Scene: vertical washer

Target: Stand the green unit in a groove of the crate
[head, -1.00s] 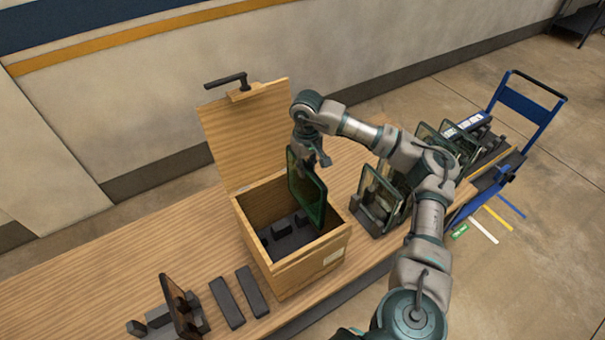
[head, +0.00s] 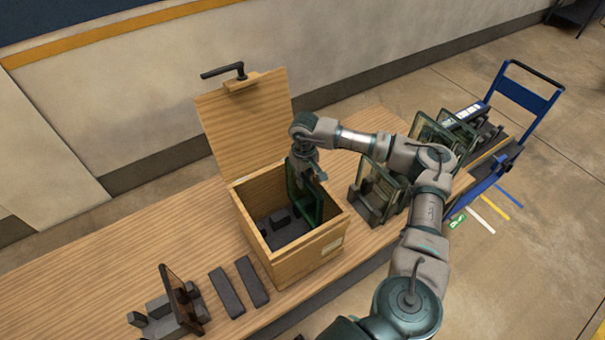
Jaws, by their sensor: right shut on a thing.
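The green unit (head: 303,193) is a flat glassy panel with a dark green frame. It is upright, its lower part inside the wooden crate (head: 308,257) and its upper part above the rim. My right gripper (head: 312,177) is shut on its upper edge from above. The crate is open, its lid (head: 245,125) raised at the back. Dark grooved blocks (head: 285,228) lie on the crate floor. The unit's bottom edge is partly hidden by the crate's wall, so I cannot tell whether it sits in a groove. My left gripper is not in view.
Framed panels in a dark rack (head: 376,195) stand right of the crate. A brownish panel (head: 180,294) in a dark holder and two dark bars (head: 240,287) lie at the front left. A blue cart (head: 528,98) stands right. The table's left part is clear.

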